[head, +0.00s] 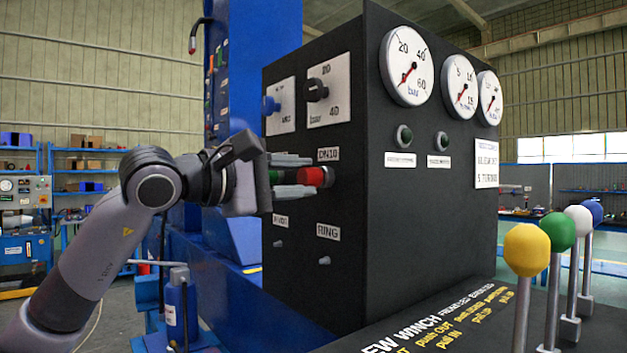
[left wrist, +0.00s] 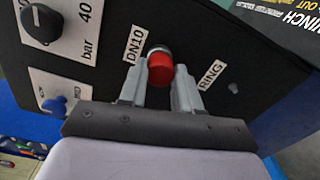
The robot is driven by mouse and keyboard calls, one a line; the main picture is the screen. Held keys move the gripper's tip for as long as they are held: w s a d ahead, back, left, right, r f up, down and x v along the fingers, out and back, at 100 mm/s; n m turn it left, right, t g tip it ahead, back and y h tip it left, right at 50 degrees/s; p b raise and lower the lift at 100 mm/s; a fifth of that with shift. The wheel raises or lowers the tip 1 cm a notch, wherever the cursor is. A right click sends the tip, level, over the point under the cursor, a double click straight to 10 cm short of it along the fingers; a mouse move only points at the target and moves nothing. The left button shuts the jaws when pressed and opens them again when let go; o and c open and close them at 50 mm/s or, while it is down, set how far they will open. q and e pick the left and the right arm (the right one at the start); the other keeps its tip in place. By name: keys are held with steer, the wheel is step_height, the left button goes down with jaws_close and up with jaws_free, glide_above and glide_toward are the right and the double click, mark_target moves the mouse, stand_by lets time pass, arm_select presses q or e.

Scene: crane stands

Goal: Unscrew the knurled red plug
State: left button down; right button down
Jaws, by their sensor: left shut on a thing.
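The red plug (head: 313,177) sits in the side face of the black cabinet, beside the label DN10. My left gripper (head: 305,175) reaches it from the left, with one finger above and one below. In the left wrist view the red plug (left wrist: 160,70) shows between the two grey fingertips of my left gripper (left wrist: 161,84), which is shut on it. The knurling is too small to make out. My right gripper is in neither view.
Black and blue knobs (head: 316,90) (head: 270,105) stand out above the plug. A small green part (head: 275,177) shows behind my fingers. Gauges (head: 407,66) line the cabinet's other face. Several ball-topped levers, one yellow (head: 527,249), stand at the right.

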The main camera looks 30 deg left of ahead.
arm_select(q)
steer(key=shift+b+v, duration=0.65)
steer(key=shift+v, duration=1.25)
